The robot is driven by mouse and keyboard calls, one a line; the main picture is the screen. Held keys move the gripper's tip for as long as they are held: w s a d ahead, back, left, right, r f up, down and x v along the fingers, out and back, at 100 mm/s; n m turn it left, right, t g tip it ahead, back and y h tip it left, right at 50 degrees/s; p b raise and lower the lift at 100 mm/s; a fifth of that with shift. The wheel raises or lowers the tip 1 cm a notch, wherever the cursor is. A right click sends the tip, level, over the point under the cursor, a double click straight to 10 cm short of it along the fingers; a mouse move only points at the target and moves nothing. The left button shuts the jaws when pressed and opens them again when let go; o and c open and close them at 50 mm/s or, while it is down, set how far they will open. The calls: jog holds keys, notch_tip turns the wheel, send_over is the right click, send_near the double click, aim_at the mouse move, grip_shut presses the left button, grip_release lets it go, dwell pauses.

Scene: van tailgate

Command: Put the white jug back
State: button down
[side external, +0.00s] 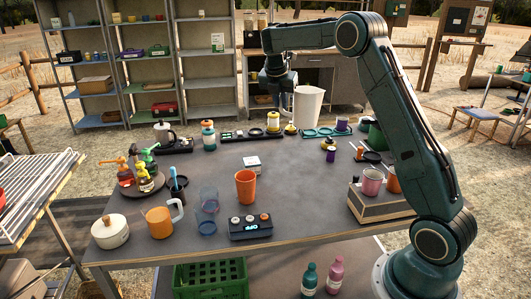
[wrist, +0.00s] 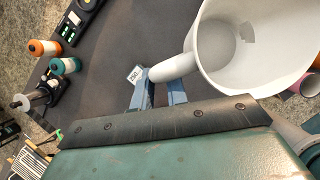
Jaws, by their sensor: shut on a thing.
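The white jug (side external: 308,106) is at the back of the table in the side external view, upright or nearly so. In the wrist view the jug (wrist: 215,45) is open-topped and looks empty inside. My gripper (side external: 287,92) is to its left in the side view. In the wrist view my gripper (wrist: 160,96) has its blue-grey fingers shut on the jug's handle. I cannot tell whether the jug's base touches the table.
The grey table (side external: 290,180) has a clear stretch in its middle. An orange cup (side external: 245,187), a clear cup (side external: 208,201) and an orange mug (side external: 160,222) stand nearer the front. A box (side external: 375,205) bears cups at right.

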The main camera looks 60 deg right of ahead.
jog(key=shift+s+d+r, duration=0.1)
jog(key=shift+s+d, duration=0.1)
jog(key=shift+d, duration=0.1)
notch_tip(320, 180, down, 16)
dwell(0.6)
jog(key=shift+f, duration=2)
jog(key=shift+f, duration=0.15)
jog(key=c, duration=1.4)
grip_release()
